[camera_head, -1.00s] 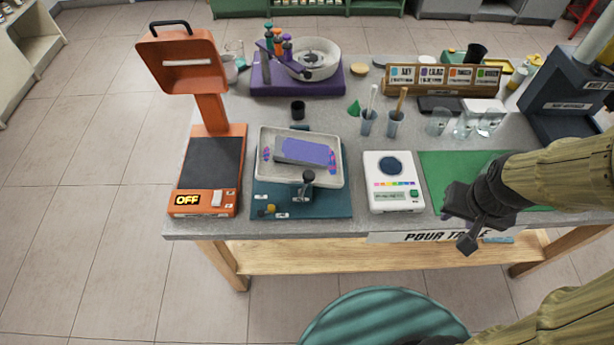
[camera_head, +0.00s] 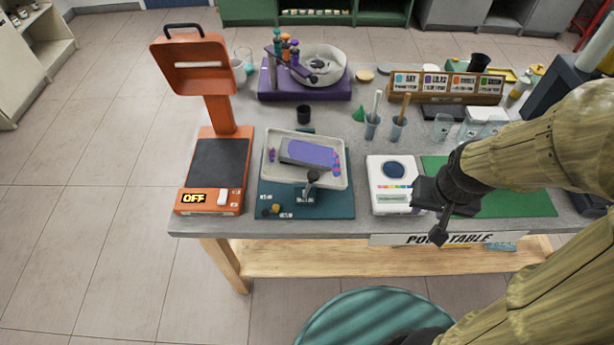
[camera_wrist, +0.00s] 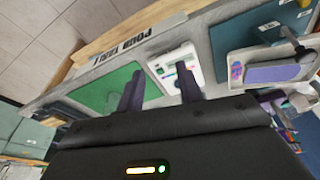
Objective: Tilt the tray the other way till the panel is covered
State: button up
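A white rocking tray (camera_head: 285,181) sits on a teal base (camera_head: 335,205) in the head view. In it lies a raised panel (camera_head: 312,153) with a mostly purple top. Purple and pink patches show at the panel's two ends. A dark-knobbed handle (camera_head: 312,177) stands at the tray's front side. The panel also shows in the wrist view (camera_wrist: 272,73) at the right. My gripper (camera_head: 437,212) is right of the tray, near the white meter's front corner, apart from the tray. In the wrist view its two fingers (camera_wrist: 160,85) are spread with nothing between them.
A white meter (camera_head: 390,203) and a green mat (camera_head: 515,203) lie right of the tray. An orange stand marked OFF (camera_head: 210,205) is at left. Cups with sticks (camera_head: 372,128) and a purple machine (camera_head: 300,92) stand behind. A teal stool (camera_head: 375,315) is in front.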

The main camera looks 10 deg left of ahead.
jog(key=shift+o, duration=1.1)
jog(key=w+a+f+m+g+y+b, duration=0.2)
jog(key=a+f+m+g+y+b, duration=0.4)
jog(key=f+m, duration=0.25)
jog(key=w+a+r+m+y+b, duration=0.1)
jog(key=w+a+m+y+b, duration=0.1)
jog(key=w+m+y, duration=0.5)
jog(key=w+y, duration=0.2)
jog(key=y, duration=0.2)
jog(key=shift+w+a+r+g+y+b, duration=0.15)
jog(key=shift+r+g+y+b, duration=0.15)
jog(key=shift+r, duration=0.1)
jog(key=shift+a, duration=0.1)
